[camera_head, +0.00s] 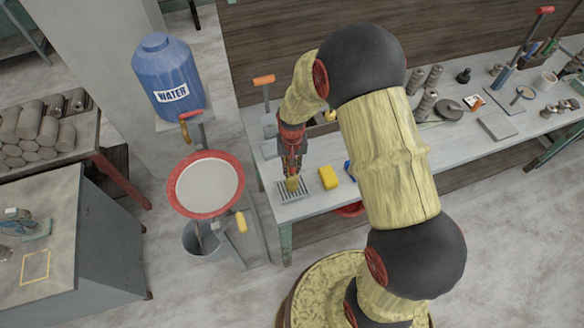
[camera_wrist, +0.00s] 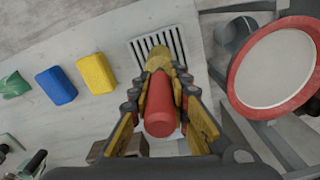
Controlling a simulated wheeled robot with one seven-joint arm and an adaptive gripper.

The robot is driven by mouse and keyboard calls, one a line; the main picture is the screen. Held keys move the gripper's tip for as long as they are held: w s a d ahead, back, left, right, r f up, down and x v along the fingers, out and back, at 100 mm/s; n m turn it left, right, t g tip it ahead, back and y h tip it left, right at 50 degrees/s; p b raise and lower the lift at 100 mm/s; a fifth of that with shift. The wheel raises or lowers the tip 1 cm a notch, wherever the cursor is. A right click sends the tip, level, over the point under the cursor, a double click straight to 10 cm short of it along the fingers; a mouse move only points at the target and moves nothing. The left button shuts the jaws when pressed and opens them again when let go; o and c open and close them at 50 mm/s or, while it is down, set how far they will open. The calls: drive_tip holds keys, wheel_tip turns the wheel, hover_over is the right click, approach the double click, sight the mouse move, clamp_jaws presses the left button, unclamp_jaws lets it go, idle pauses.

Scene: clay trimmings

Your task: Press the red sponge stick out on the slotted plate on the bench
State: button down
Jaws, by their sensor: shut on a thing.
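My gripper (camera_head: 290,166) points down at the left end of the bench and is shut on the red sponge stick. In the wrist view, the stick's rounded red handle end (camera_wrist: 160,112) faces the camera between the fingers of my gripper (camera_wrist: 160,82). A yellowish sponge head (camera_head: 292,184) shows below the fingers in the head view. It is over the back part of the slotted plate (camera_head: 296,196). The plate, pale with dark slots, also shows in the wrist view (camera_wrist: 150,45), partly hidden by the fingers. I cannot tell whether the sponge touches it.
A yellow block (camera_head: 328,177) and a blue block (camera_wrist: 56,86) lie beside the plate on the bench (camera_head: 318,203). A red-rimmed round basin (camera_head: 206,184) stands just left of the bench, below a blue water tank (camera_head: 170,75). Tools and clay pieces fill the bench's far right.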

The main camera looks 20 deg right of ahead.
drive_tip(key=shift+r+p, duration=2)
drive_tip(key=shift+r, duration=1.4)
